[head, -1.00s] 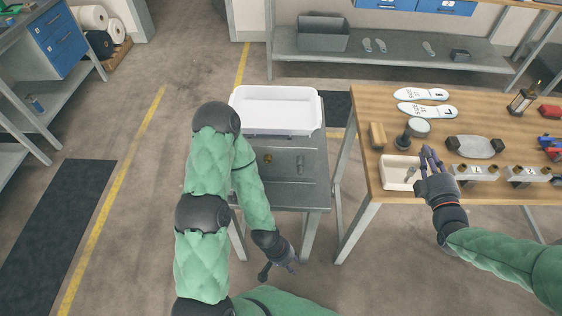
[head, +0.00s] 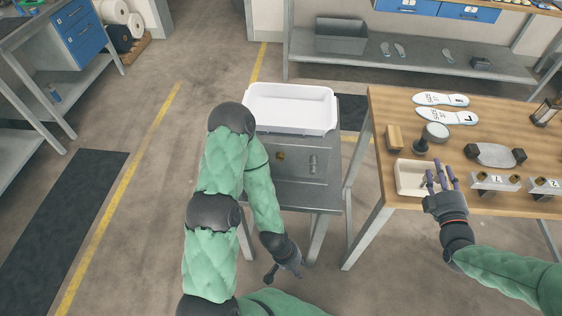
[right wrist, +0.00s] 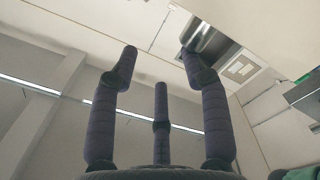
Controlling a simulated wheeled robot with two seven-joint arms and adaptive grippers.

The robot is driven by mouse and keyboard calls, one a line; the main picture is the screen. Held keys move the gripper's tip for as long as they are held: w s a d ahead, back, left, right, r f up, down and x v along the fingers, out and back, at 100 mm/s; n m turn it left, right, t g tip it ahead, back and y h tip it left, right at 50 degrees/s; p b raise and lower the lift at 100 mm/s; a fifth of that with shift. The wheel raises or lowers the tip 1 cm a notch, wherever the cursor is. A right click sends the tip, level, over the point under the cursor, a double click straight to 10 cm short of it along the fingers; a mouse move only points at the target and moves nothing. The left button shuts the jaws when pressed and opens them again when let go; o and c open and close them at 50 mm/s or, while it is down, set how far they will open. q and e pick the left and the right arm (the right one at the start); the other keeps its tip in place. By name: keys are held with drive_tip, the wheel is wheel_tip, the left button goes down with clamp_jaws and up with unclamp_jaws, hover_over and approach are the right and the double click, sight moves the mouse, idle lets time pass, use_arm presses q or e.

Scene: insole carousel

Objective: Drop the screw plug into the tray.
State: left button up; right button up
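A shallow white tray (head: 403,188) lies at the near left corner of the wooden bench. A small grey metal piece (head: 430,179), probably the screw plug, stands inside it, partly hidden by my fingers. My right gripper (head: 446,172) is over the tray's right side, its three fingers spread and empty; the right wrist view shows them apart (right wrist: 160,70) with nothing between them. My left gripper (head: 284,270) hangs open and empty in front of the grey side table. A larger white bin (head: 290,127) stands at the back of that table.
Near the tray are a wooden block (head: 394,137), a round-topped stand (head: 436,132), insoles (head: 446,117) and metal fixtures (head: 495,182) to the right.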

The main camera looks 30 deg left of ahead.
drive_tip(key=shift+f, duration=0.1)
drive_tip(key=v, duration=1.2)
idle(0.4)
drive_tip(key=s+a+f+m+g+h+p, duration=0.15)
drive_tip(key=f+m+g, duration=0.3)
drive_tip(key=f, duration=0.55)
drive_tip(key=a+f+m+g+h, duration=0.1)
drive_tip(key=a+f+m+g, duration=0.2)
drive_tip(key=f+m, duration=0.45)
drive_tip(key=s+a+f+m+g, duration=0.3)
drive_tip(key=s+a+f+g, duration=0.1)
drive_tip(key=s+f, duration=0.3)
drive_tip(key=s+a+f+m+g+p, duration=0.1)
drive_tip(key=s+a+f+m+g, duration=0.2)
drive_tip(key=s+f+g, duration=0.2)
drive_tip(key=s+f, duration=0.3)
drive_tip(key=s, duration=0.1)
drive_tip(key=shift+s+a+f, duration=0.2)
drive_tip(key=shift+s+a, duration=0.2)
